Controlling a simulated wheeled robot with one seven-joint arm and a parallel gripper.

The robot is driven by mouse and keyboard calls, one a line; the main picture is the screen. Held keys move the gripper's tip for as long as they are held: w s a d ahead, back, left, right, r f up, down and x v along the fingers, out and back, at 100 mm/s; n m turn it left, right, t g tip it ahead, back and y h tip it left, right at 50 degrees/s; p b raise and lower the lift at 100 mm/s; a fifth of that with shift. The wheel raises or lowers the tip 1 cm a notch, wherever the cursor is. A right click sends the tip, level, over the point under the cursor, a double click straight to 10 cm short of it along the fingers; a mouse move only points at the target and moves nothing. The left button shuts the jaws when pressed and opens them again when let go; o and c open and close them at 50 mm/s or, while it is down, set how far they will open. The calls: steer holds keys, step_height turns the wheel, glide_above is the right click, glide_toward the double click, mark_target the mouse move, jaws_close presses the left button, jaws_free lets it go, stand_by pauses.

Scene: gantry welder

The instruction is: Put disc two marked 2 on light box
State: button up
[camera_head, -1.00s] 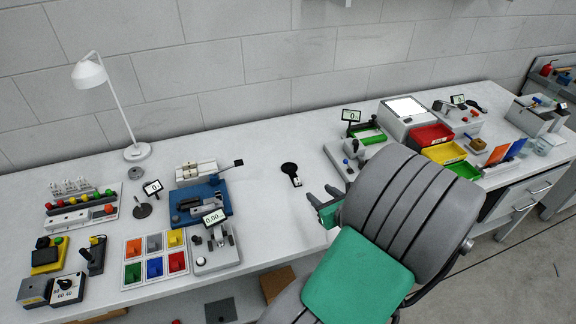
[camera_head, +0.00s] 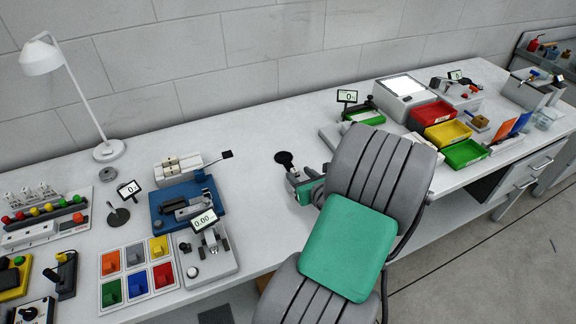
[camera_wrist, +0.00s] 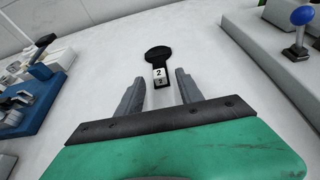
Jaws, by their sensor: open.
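Disc two (camera_wrist: 158,53) is a black round plate with a short handle and white labels marked 2, lying flat on the bench. It also shows in the head view (camera_head: 284,158), where my gripper partly hides its handle. My gripper (camera_wrist: 158,84) is open and empty, with its fingertips on either side of the labelled handle end; whether they touch it I cannot tell. In the head view my gripper (camera_head: 299,184) is low over the bench, just in front of the disc. The light box (camera_head: 405,87) is a pale box with a bright white top at the back right.
Red (camera_head: 432,114), yellow (camera_head: 447,133) and green (camera_head: 464,153) trays stand in front of the light box. A blue vise-like fixture (camera_head: 187,203) is left of the disc. A blue-knobbed device (camera_wrist: 296,50) stands to the right. Bench around the disc is clear.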

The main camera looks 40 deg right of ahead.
steer(key=shift+x, duration=0.9)
jaws_close()
